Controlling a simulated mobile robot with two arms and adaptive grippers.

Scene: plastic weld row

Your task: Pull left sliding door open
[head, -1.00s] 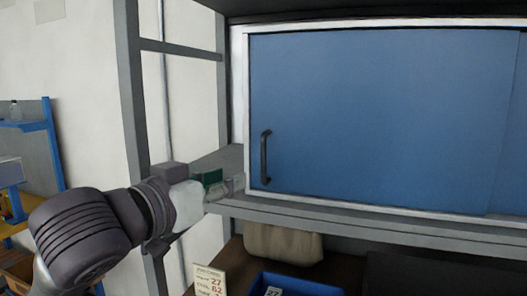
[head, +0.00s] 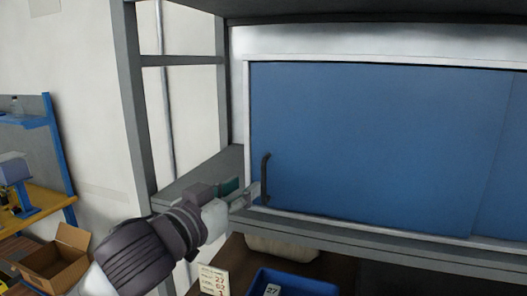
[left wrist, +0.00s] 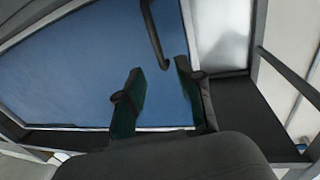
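The left sliding door (head: 370,145) is a blue panel in a pale metal frame. Its left edge lies against the frame's left side, so it stands closed. A dark vertical bar handle (head: 265,179) sits near that edge. My left gripper (head: 253,194) is at the lower end of the handle. In the left wrist view its two green-lined fingers (left wrist: 160,98) are apart, with the handle (left wrist: 153,35) ahead of the gap between them. I see no grip on the handle; whether a finger touches it I cannot tell. My right gripper is not in view.
A grey post (head: 136,110) and shelf frame stand left of the cabinet. A blue bin (head: 293,284) and a label card (head: 213,280) are below the cabinet. An open cardboard box (head: 58,262) is at the lower left. A second blue panel (head: 503,165) shows at the right.

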